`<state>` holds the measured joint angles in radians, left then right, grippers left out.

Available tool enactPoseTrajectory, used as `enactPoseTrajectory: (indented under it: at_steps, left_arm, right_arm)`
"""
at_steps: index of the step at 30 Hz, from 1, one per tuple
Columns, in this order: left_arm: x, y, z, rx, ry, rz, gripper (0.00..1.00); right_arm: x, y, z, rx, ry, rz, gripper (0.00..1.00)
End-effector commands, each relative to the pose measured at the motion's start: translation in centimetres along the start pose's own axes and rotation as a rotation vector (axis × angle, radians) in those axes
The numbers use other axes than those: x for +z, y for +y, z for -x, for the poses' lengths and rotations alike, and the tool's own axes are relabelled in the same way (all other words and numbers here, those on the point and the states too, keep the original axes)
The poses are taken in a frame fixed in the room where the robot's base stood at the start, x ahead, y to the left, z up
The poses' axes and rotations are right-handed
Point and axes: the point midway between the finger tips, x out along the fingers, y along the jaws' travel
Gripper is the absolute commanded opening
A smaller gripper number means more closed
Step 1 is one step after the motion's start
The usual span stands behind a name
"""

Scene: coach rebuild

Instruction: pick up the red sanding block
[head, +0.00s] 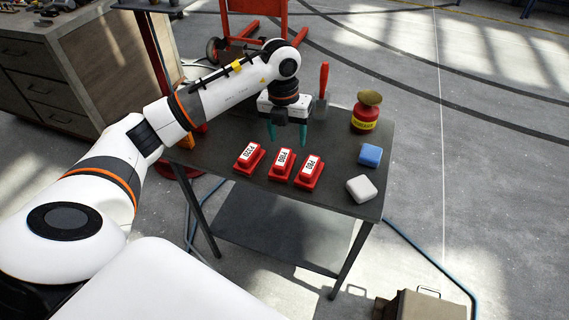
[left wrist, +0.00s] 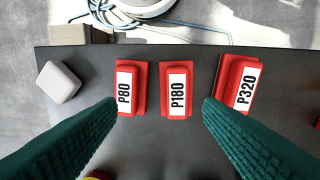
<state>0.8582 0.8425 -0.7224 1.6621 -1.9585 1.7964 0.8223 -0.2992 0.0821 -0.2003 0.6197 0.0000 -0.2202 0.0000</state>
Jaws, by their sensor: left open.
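Three red sanding blocks with white labels lie in a row on the dark table: P320 (head: 249,158), P180 (head: 282,165) and P80 (head: 309,171). My left gripper (head: 287,137) is open and empty above the table, just behind the row. In the left wrist view, its green fingers (left wrist: 160,104) point toward the row, with the P180 block (left wrist: 176,90) between them. The P80 block (left wrist: 131,88) is near the left finger and the P320 block (left wrist: 238,84) near the right finger. My right gripper is not in view.
A blue block (head: 370,154) and a white block (head: 361,189) lie at the table's right side. A red tin (head: 365,115) and a red-handled tool (head: 322,90) stand at the back. A drawer cabinet (head: 45,85) stands to the left. Bare tabletop (head: 335,150) separates the row from the blue block.

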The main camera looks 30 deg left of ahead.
Motion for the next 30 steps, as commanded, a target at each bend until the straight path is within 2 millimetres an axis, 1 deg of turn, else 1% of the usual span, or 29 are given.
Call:
enactPoseTrajectory:
  at_steps: [1,2,5,12,15,20,26,27,30]
  left_arm:
    - [-0.2,-1.1,0.5,-0.044,0.002,0.022,0.61]
    - [-0.3,-1.6,0.6,-0.063,0.000,0.030,0.61]
    - [-0.3,-2.2,0.0,-0.089,-0.004,0.043,0.61]
    - [-0.3,-2.4,-4.2,-0.085,-0.006,0.040,0.61]
    - [-0.3,-2.5,-5.3,-0.084,-0.004,0.040,0.61]
    - [-0.4,-2.5,-6.3,-0.083,-0.004,0.038,0.61]
    - [-1.0,-2.4,-9.1,-0.082,-0.006,0.039,0.61]
    - [-1.0,-2.5,-9.8,-0.083,-0.006,0.039,0.61]
    - [-1.0,-2.6,-10.8,-0.082,-0.004,0.038,0.61]
  right_arm:
    - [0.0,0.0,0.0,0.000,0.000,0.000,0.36]
    - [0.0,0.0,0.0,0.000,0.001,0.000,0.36]
    - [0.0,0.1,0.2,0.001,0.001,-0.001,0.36]
    - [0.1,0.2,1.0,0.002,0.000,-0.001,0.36]
    - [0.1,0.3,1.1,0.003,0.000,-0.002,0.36]
    - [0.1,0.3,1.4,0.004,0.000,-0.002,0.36]
    - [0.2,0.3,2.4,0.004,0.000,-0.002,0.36]
    - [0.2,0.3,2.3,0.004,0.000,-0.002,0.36]
    - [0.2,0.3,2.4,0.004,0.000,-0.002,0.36]
